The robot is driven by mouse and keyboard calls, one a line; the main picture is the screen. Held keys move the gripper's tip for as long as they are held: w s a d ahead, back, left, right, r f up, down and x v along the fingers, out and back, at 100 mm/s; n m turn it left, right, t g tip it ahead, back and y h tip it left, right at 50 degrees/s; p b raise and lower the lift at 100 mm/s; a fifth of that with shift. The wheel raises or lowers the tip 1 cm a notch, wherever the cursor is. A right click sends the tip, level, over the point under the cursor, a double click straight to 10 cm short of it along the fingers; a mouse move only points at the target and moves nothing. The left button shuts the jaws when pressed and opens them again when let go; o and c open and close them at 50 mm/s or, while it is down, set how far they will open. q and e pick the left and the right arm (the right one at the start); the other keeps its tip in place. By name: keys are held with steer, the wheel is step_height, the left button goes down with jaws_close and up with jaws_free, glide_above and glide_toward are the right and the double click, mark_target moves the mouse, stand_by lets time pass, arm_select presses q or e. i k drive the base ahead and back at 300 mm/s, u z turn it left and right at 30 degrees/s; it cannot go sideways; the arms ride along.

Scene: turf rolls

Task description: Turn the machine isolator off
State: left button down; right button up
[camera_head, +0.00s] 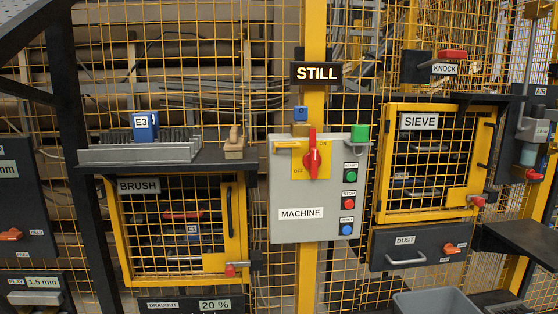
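The machine isolator is a red rotary handle (313,154) on a yellow plate (298,160), on the upper part of a grey box (305,223) labelled MACHINE. The handle stands about upright. OFF is printed at the plate's lower left and ON at its upper right. I cannot tell exactly which mark the handle points to. A yellow tab (287,145) sticks out to the left of the plate. A brass-coloured block (300,129) and a blue piece (300,113) sit on top of the box. Neither of my grippers is in view.
Green START (350,168), red STOP (348,203) and blue (346,229) buttons line the box's right side. A lit STILL sign (317,74) hangs above. Yellow mesh BRUSH (138,186) and SIEVE (420,121) doors flank it. A shelf (225,158) juts out at left.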

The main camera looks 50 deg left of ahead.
mark_target(312, 160)
steer(key=u, duration=1.45)
steer(key=i, duration=0.1)
steer(key=u, duration=0.2)
